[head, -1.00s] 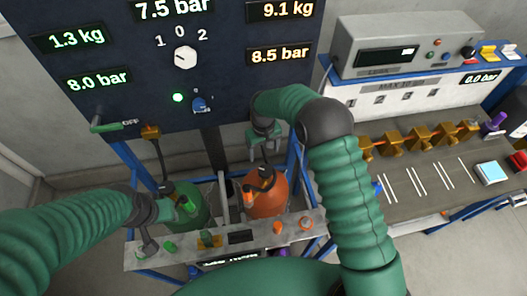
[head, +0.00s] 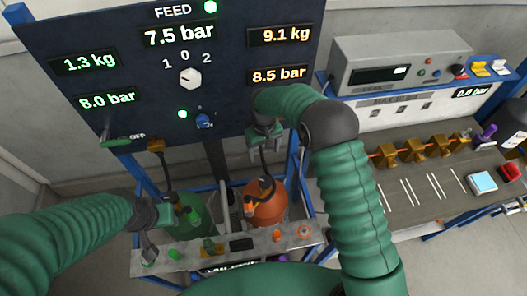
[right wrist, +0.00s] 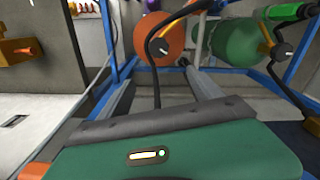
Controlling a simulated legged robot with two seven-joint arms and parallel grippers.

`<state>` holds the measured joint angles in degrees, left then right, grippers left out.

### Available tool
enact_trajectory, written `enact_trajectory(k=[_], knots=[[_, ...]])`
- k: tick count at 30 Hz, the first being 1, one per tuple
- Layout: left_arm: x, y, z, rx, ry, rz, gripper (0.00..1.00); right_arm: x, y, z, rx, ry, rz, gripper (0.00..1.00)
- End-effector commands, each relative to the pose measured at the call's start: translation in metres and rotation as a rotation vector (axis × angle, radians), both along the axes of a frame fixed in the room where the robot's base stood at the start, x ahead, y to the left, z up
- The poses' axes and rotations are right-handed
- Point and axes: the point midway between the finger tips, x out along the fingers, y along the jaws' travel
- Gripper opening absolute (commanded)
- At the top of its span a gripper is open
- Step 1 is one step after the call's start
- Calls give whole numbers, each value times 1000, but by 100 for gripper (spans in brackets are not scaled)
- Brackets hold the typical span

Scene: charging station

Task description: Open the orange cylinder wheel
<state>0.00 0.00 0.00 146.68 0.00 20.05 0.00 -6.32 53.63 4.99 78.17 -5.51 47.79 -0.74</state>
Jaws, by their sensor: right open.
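The orange cylinder (head: 270,214) stands in the rack below the panel, with a dark valve and hose on top. Its small orange wheel (head: 249,208) shows at the valve's left side. My right gripper (head: 265,150) is open and empty, above and behind the cylinder, apart from the wheel. In the right wrist view the orange cylinder (right wrist: 150,42) is ahead, past my open fingers (right wrist: 162,88); I cannot make out its wheel there. My left gripper (head: 150,248) is beside the green cylinder at the front rail; its jaw state is unclear.
A green cylinder (head: 192,220) with a green wheel (head: 193,216) stands left of the orange one. A metal rail (head: 215,254) with small knobs runs in front. The dark panel (head: 130,70) rises behind. A workbench (head: 425,195) stands at right. Hoses run near the valves.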

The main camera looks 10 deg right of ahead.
Motion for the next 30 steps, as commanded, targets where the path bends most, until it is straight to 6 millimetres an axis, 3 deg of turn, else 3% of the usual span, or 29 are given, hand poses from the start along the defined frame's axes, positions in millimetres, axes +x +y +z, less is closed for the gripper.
enact_trajectory(k=[4,21,25,30], knots=[[0,0,8,0,0,0,36,0,0,12,0,-1,0,75],[0,0,6,0,0,0,36,1,0,16,0,-2,0,75],[0,0,-3,0,0,0,36,1,0,36,1,-5,-1,75],[0,0,-16,0,0,0,36,1,1,85,2,-7,-1,75]])
